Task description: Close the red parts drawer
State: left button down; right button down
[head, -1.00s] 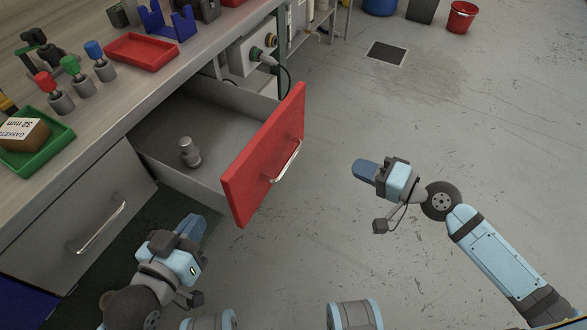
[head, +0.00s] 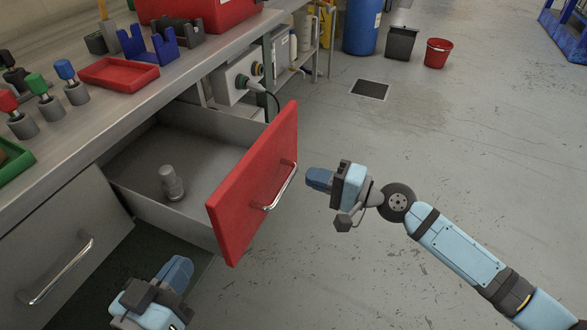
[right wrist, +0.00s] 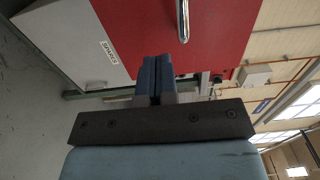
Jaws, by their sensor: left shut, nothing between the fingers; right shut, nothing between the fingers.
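The red parts drawer (head: 254,187) is pulled out from under the workbench, its red front facing right with a silver bar handle (head: 280,187). A grey metal fitting (head: 172,183) stands inside it. My right gripper (head: 308,179) is shut and empty, just right of the red front near the handle, with a small gap that is hard to judge. In the right wrist view its shut fingers (right wrist: 154,75) point at the red front (right wrist: 215,40), and the handle (right wrist: 183,18) shows above them. My left gripper (head: 180,268) is shut and empty at the lower left, below the drawer.
A closed grey drawer (head: 70,255) with a bar handle lies left of the open one. The workbench top holds a red tray (head: 118,73) and several colored-knob tools. The floor to the right is clear, with a red bucket (head: 437,53) far off.

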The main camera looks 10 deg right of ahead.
aim_at(283, 168)
jog(key=x, duration=0.5)
jog(key=shift+w, duration=0.1)
pick_arm(q)
jog(key=shift+f, duration=0.25)
pick_arm(e)
jog(key=shift+a, duration=0.1)
